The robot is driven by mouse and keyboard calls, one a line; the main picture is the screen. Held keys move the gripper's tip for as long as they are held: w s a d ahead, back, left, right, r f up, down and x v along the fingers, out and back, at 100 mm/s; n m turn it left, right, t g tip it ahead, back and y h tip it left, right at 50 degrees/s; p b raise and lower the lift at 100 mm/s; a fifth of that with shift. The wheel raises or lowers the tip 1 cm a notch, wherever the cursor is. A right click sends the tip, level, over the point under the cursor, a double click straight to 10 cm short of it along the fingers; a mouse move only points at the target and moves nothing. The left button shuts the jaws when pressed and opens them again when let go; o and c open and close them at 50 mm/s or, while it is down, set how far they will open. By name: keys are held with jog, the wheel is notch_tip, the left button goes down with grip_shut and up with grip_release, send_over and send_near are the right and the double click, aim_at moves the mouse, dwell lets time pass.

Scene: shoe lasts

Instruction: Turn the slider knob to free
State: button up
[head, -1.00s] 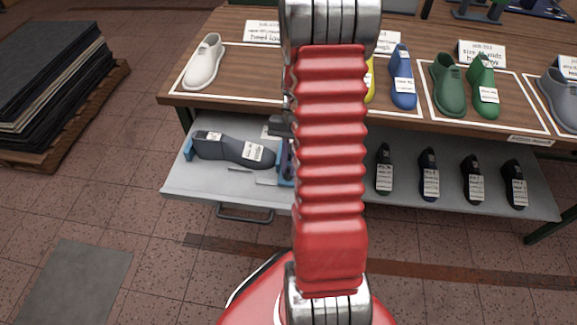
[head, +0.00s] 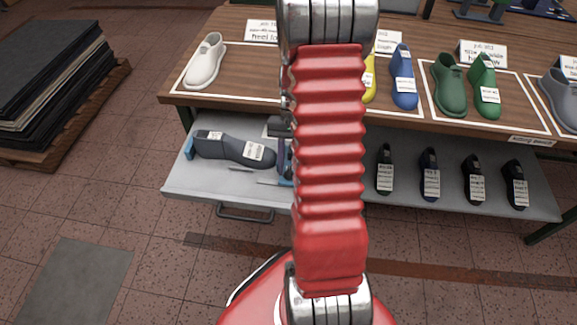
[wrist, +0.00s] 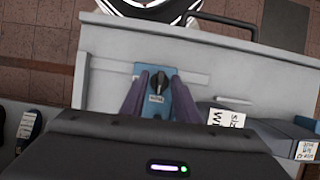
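A blue slider (wrist: 178,104) with a black knob (wrist: 158,79) and a small white label sits on the pale drawer, seen in the wrist view. The knob's pointed end is toward the top of that view. My gripper (wrist: 157,82) has its two purplish fingers apart, one on each side of the knob, with a visible gap between them. I cannot tell whether a finger touches it. In the head view the red arm hides most of the slider and gripper. A dark grey shoe last (head: 232,148) with white labels lies in the drawer, left of my arm.
The grey drawer (head: 205,184) stands out from under the wooden table (head: 240,30), with a handle (head: 245,213) at its front. Several dark lasts (head: 430,172) stand to the right. White, blue and green lasts stand on the tabletop.

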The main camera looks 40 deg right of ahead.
jog(key=shift+r, duration=0.1)
jog(key=shift+w+d+r, duration=0.2)
jog(key=shift+r, duration=0.25)
jog(key=v, duration=1.2)
jog(key=shift+r, duration=0.25)
jog(key=s+a+r+n+t+h, duration=0.1)
jog(key=s+a+r+n+t, duration=0.1)
jog(key=a, duration=0.7)
jog(key=s+a+r+n+t+h, duration=0.1)
jog(key=s+a+r+n+t, duration=0.2)
jog(key=a+r, duration=0.4)
jog(key=s+a+r+n+t+h, duration=0.1)
jog(key=s+a+r+n+t, duration=0.2)
jog(key=a, duration=0.9)
jog(key=shift+s+a+r+n+h, duration=0.2)
jog(key=shift+r+n+h, duration=0.1)
jog(key=shift+r+n, duration=0.65)
